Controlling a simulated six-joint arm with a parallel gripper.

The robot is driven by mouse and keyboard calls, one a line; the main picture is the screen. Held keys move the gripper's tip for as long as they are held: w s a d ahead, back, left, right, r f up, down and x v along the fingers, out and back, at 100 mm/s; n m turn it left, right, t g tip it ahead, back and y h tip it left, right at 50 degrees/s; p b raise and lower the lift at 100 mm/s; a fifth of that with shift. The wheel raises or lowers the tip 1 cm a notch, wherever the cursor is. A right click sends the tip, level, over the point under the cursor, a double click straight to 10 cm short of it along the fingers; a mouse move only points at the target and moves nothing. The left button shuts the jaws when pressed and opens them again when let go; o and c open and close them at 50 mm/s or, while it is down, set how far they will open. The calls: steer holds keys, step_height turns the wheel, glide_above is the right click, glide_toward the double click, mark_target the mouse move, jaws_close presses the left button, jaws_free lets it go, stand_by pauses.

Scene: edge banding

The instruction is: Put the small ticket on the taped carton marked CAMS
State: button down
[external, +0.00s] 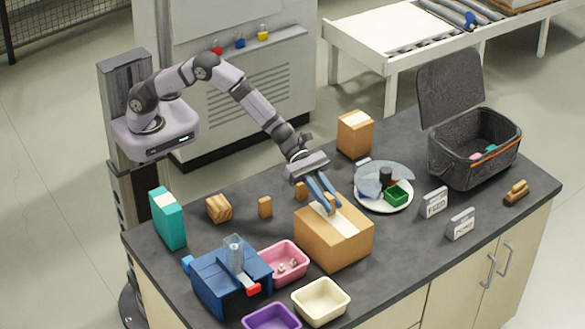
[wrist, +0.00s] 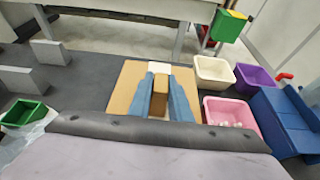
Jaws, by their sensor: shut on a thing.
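The taped carton (external: 333,244) is a brown box with a pale tape strip along its top, standing near the middle of the counter; no mark is readable on it. It also shows in the wrist view (wrist: 127,88), under my fingers. My gripper (external: 328,206) points down over the carton's top, its blue fingers shut on a small tan block (wrist: 160,82). I cannot tell whether this block is the ticket or whether it touches the carton. Two grey-white lettered cards, a rear one (external: 433,203) and a front one (external: 461,225), stand on the counter to the right.
A plate (external: 372,203) with a green bin stands behind right of the carton. Pink (external: 283,262), cream (external: 321,300) and purple (external: 272,319) trays and a blue machine (external: 222,280) stand front left. A smaller carton (external: 355,134) and an open dark case (external: 473,155) are behind.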

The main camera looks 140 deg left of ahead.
steer(key=c, duration=1.6)
jaws_free()
steer(key=shift+c, duration=0.2)
steer(key=shift+r, duration=0.1)
steer(key=b+v, duration=0.3)
steer(key=v, duration=0.9)
steer(key=shift+d, duration=0.1)
